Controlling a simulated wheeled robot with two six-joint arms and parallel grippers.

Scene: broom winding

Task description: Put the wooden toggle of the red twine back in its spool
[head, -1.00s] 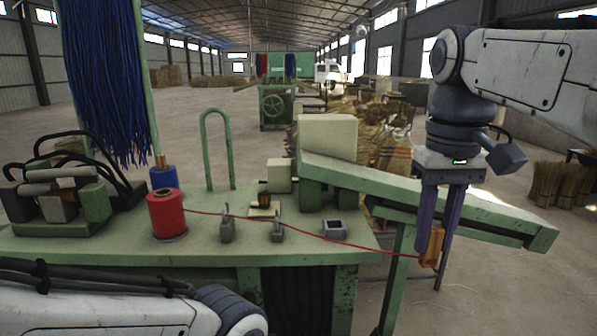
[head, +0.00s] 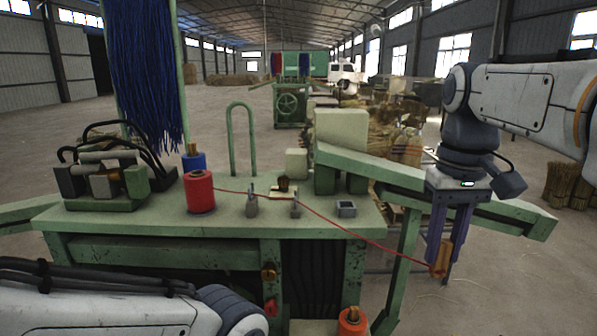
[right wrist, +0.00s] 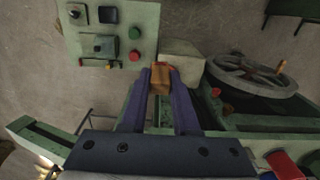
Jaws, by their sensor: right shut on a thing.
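The red spool (head: 200,192) stands upright on the green bench at its left part. Red twine (head: 335,223) runs from it rightward across the bench top, past two small grey metal pieces, over the edge and down to the toggle. My right gripper (head: 440,270) is shut on the orange-brown wooden toggle (head: 443,256), right of the bench and below its top. The right wrist view also shows the toggle (right wrist: 161,79) between the purple fingers. My left arm shows at the lower left of the head view, but its gripper is out of view.
A blue spool (head: 194,160) stands behind the red one. Grey metal pieces (head: 251,205) and a small square box (head: 346,209) sit on the bench top (head: 240,220). A green sloping beam (head: 375,168) is behind my right gripper. An orange spool (head: 352,322) sits low in front.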

